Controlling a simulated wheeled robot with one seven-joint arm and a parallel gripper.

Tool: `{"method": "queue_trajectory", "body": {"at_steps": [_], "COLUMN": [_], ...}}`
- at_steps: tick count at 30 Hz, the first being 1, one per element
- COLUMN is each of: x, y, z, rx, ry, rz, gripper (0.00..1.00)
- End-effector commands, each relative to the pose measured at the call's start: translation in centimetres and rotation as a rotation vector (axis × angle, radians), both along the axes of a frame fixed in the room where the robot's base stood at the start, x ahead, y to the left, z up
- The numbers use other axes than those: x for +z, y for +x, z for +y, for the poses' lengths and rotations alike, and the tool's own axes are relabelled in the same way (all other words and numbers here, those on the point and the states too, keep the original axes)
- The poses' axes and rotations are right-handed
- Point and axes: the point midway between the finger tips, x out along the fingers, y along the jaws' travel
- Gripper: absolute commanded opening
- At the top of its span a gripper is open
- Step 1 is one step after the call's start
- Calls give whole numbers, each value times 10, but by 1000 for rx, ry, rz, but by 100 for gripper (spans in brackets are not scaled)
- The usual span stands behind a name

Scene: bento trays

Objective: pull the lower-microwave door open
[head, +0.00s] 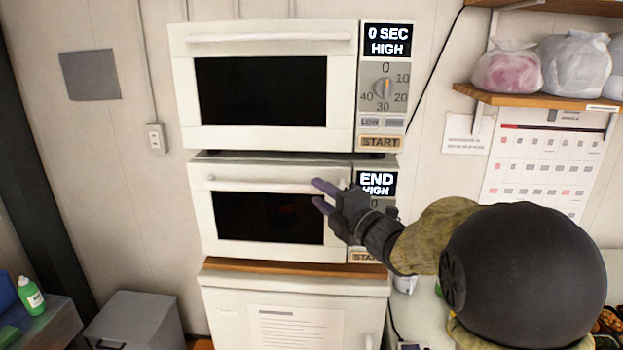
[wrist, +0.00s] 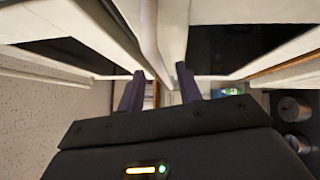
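The lower microwave (head: 202,222) is white with a dark window. Its door (head: 270,251) looks closed, and its display reads END HIGH. A pale horizontal bar handle (head: 260,185) runs along the top of the door. My gripper (head: 318,195) is at the handle's right end, its two purple fingers apart, one about level with the bar and one below it. In the wrist view my gripper (wrist: 160,76) is also open, with a pale bar running up the picture beyond the gap between the fingers. I cannot tell whether either finger touches the handle. My forearm hides part of the control panel.
The upper microwave (head: 180,95) stands directly above, reading 0 SEC HIGH. Both stand over a white cabinet (head: 225,310). A wooden shelf (head: 540,98) with bags is at upper right. A grey bin (head: 135,320) and a green bottle (head: 31,296) are at lower left.

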Motion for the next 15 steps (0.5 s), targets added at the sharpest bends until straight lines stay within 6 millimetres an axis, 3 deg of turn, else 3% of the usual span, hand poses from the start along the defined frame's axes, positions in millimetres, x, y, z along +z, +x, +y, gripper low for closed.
{"method": "queue_trajectory", "body": {"at_steps": [6, 15], "x": [6, 5], "y": [23, 28], "z": [22, 26], "rx": [1, 0], "ry": [-1, -1], "rz": [2, 1], "gripper": [35, 35]}}
